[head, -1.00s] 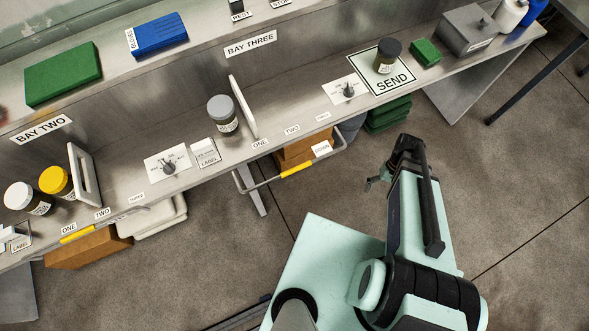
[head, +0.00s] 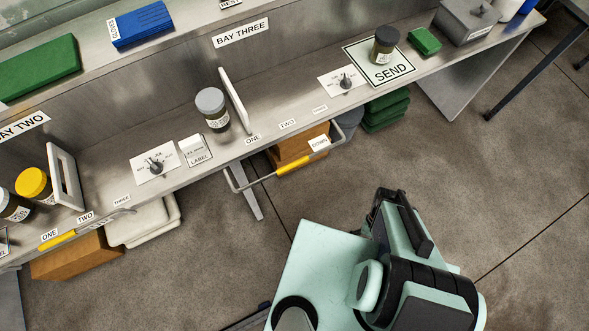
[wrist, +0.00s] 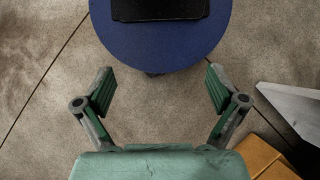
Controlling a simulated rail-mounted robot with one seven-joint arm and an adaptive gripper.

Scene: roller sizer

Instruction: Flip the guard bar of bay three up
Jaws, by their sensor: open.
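The guard bar of bay three (head: 245,184) is a grey metal bar with a yellow grip (head: 293,165). In the head view it hangs out low in front of the shelf's front edge, below the ONE, TWO and THREE labels. A tag reading DOWN (head: 319,143) sits by its right part. My gripper (wrist: 159,78) is open and empty in the wrist view, over bare floor. The bar cannot be made out there. In the head view my arm is right of and nearer than the bar; its fingers are hidden.
A grey-lidded jar (head: 212,108) stands beside an upright white frame (head: 235,100) on the shelf. A cardboard box (head: 290,148) lies under bay three. A blue round seat (wrist: 160,45) with a dark object on it fills the wrist view's top. Floor right of my arm is clear.

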